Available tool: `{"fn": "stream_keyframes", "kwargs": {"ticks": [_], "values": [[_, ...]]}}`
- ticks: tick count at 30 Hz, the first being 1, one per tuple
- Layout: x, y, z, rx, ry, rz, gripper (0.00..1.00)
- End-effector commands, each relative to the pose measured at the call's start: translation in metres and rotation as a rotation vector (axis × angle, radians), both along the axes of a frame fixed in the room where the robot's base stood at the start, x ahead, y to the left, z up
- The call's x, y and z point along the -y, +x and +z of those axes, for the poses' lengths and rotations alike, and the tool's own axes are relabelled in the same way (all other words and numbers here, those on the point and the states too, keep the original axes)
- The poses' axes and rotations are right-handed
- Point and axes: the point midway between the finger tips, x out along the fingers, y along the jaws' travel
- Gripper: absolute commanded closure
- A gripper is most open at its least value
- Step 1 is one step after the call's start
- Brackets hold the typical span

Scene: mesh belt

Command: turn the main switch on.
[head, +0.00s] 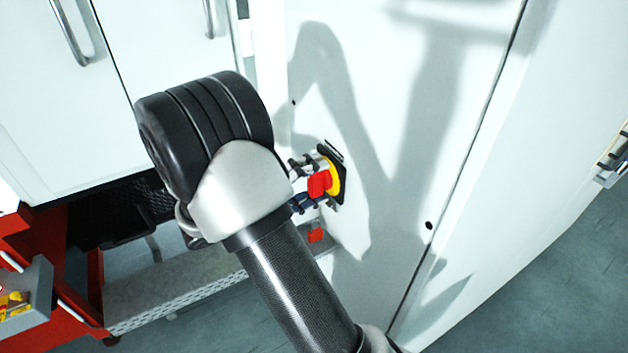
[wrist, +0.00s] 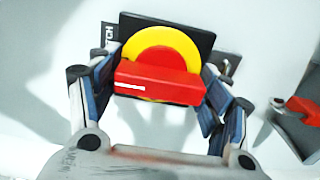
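The main switch has a red handle (wrist: 160,84) on a yellow disc (wrist: 165,50) over a black plate (wrist: 196,42). In the wrist view the handle lies nearly level, tilted slightly down to the right, with a white mark near its left end. In the head view the red handle (head: 319,184) shows on the white cabinet, partly hidden by my gripper. My gripper (wrist: 158,95) is at the switch with its fingers spread wide, one beside each end of the handle. I cannot tell whether the finger pads touch it.
A smaller red item on a grey bracket (wrist: 293,130) is right of the gripper in the wrist view. A red cart (head: 55,325) stands lower left.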

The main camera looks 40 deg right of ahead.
Motion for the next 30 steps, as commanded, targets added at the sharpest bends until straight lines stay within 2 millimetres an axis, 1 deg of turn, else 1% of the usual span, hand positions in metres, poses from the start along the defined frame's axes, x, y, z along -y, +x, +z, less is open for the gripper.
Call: {"fn": "stream_keyframes", "kwargs": {"ticks": [1,7,23,26,30], "values": [[0.0000,0.0000,0.0000,0.000,0.000,0.000,0.24],[0.0000,0.0001,0.0001,-0.001,0.000,0.000,0.10],[-0.0001,0.0001,0.0002,-0.006,0.001,0.000,0.10],[-0.0001,0.0001,0.0016,-0.032,0.008,0.000,0.10],[-0.0001,0.0000,0.0045,-0.123,0.029,0.000,0.10]]}}
